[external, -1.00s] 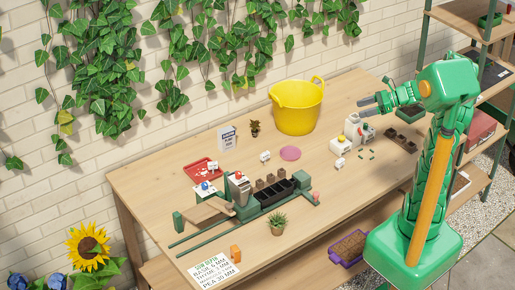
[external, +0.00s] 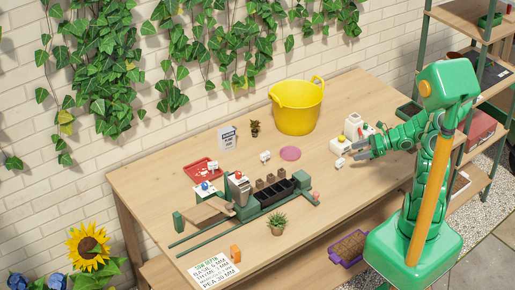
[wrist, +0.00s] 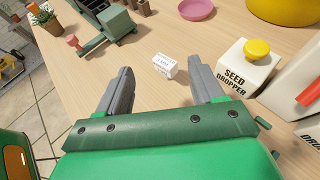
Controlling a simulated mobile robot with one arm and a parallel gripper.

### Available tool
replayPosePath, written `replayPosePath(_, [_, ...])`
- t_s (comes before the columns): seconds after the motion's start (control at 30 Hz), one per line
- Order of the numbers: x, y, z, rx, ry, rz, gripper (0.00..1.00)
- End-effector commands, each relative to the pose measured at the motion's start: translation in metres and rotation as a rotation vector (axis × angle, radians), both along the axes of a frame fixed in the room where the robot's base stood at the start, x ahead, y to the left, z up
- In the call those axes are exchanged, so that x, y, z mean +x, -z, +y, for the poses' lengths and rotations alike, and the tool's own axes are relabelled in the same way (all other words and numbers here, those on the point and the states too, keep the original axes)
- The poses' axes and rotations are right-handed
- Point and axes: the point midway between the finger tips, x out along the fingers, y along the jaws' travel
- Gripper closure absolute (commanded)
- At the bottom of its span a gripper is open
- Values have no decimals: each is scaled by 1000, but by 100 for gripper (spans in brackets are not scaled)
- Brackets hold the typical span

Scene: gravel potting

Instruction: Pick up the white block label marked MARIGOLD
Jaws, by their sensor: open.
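A small white block label (external: 340,162) lies on the table to the left of my gripper's fingertips in the external view. In the wrist view the white block label (wrist: 165,65) shows dark print too small to read, so I cannot confirm MARIGOLD. My gripper (external: 357,151) is open and empty. In the wrist view its two grey fingers (wrist: 160,74) stand wide apart, with the label in the gap near their tips, touching neither finger as far as I can see. Another white label (external: 265,156) stands farther left on the table, its print unreadable.
The white seed dropper (wrist: 246,77) with a yellow knob stands close right of the right finger. A pink saucer (external: 290,153), yellow tub (external: 298,108), green tray fixture (external: 262,208) and small cactus (external: 277,222) stand around.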

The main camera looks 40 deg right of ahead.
Motion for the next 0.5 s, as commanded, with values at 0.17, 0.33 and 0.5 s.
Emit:
replayPosePath(0.17, [0,33,1,6,0,2,33])
replayPosePath(0.33, [0,52,0,3,1,3,33])
replayPosePath(0.5, [1,58,1,1,0,0,33])
